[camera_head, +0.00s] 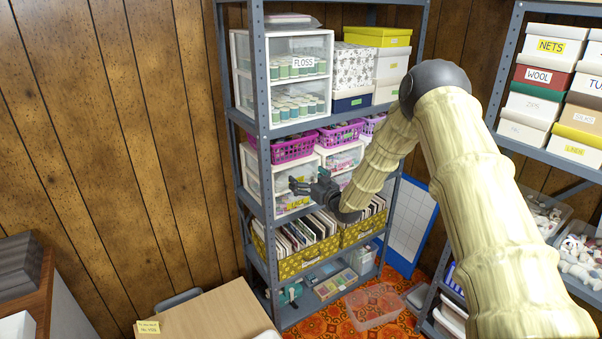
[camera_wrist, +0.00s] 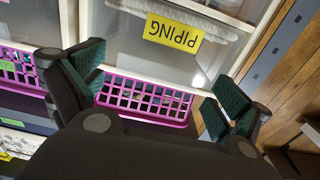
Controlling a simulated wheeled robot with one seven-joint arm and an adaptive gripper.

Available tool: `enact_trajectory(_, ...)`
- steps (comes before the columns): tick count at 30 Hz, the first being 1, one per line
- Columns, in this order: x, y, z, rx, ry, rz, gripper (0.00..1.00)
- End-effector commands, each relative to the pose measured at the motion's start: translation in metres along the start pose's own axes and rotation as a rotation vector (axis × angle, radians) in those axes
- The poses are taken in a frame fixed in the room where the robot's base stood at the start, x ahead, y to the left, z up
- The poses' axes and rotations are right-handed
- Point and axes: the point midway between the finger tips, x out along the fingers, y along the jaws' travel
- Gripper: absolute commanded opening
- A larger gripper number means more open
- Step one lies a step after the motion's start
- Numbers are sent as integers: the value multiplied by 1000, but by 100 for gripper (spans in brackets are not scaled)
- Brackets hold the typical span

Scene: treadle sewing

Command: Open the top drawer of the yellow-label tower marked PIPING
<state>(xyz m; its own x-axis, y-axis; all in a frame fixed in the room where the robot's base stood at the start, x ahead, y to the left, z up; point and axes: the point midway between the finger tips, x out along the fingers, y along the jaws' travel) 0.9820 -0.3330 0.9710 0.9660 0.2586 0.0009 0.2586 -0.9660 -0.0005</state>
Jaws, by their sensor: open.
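The tower with the yellow PIPING label (camera_wrist: 174,33) fills the top middle of the wrist view, where the lettering appears upside down. Its white-framed, clear drawer front looks closed. In the head view the tower (camera_head: 250,168) stands at the left of the middle shelf, partly hidden by my gripper and a rack post. My gripper (camera_head: 296,186) is in front of it, fingers toward the tower. In the wrist view my gripper (camera_wrist: 153,82) is open and empty, its two fingers wide apart. I see no contact with the drawer; its handle cannot be made out.
A pink basket (camera_wrist: 145,98) sits on the tower, between my fingers in the wrist view. A metal rack post (camera_wrist: 265,50) stands beside the tower. Yellow patterned bins (camera_head: 308,258) are on the shelf below. A wooden table (camera_head: 215,318) is at the front left.

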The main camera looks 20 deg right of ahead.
Motion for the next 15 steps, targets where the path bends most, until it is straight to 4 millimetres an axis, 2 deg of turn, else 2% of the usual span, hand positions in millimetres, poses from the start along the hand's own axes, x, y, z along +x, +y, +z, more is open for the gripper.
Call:
enact_trajectory(6, 24, 0, 0, -2, -1, -1, 100)
enact_trajectory(15, 32, 0, 0, 0, -1, 0, 100)
